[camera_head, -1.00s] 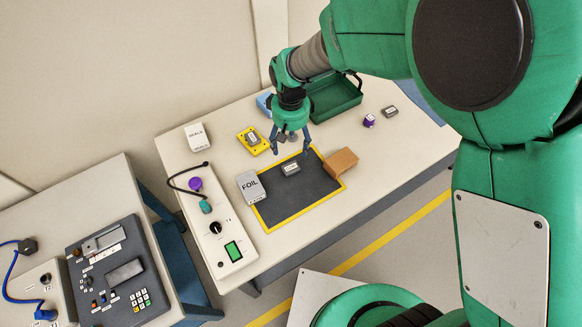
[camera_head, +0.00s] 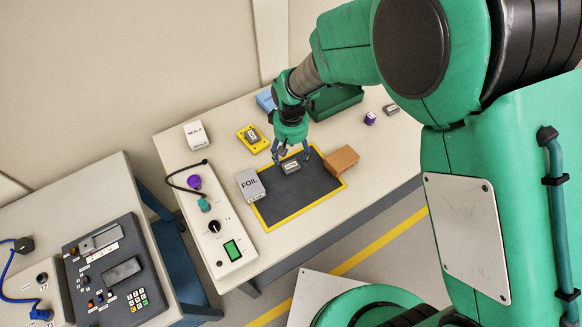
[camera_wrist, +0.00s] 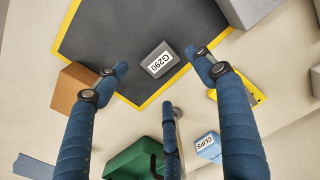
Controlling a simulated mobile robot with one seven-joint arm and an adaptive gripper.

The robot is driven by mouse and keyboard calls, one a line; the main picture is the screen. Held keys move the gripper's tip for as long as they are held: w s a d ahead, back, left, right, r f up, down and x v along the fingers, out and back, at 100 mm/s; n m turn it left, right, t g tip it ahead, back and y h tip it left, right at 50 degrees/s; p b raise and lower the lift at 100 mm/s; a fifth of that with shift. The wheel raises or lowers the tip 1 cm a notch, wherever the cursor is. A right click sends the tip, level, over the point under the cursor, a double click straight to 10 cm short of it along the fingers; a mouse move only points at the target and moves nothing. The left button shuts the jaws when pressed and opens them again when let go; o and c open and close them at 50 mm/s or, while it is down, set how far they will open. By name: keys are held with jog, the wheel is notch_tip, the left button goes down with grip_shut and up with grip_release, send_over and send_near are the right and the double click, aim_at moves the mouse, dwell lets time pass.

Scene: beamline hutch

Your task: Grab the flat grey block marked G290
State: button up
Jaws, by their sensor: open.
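The flat grey block (camera_head: 290,167) lies on the dark mat (camera_head: 306,193) with the yellow border, near the mat's far edge. In the wrist view its white label reads G290 on the block (camera_wrist: 151,68). My gripper (camera_head: 291,160) is just above and around the block in the head view. In the wrist view its blue fingers (camera_wrist: 158,75) are spread wide, with the block between and beyond the tips. The gripper is open and holds nothing. I cannot tell exactly how far the tips are above the mat.
A grey FOIL box (camera_head: 250,185) stands at the mat's left edge and a brown block (camera_head: 342,159) at its right. A yellow holder (camera_head: 252,139) with a grey block, a green bin (camera_head: 335,101) and a blue CLIPS box (camera_wrist: 208,146) lie beyond. The mat's front is clear.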

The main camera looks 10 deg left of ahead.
aim_at(291, 166)
jog(key=shift+f, duration=0.4)
jog(key=shift+f+b, duration=0.85)
jog(key=shift+f, duration=1.75)
jog(key=shift+c, duration=0.5)
jog(key=c, duration=1.3)
jog(key=shift+r, duration=0.1)
jog(key=shift+c, duration=0.3)
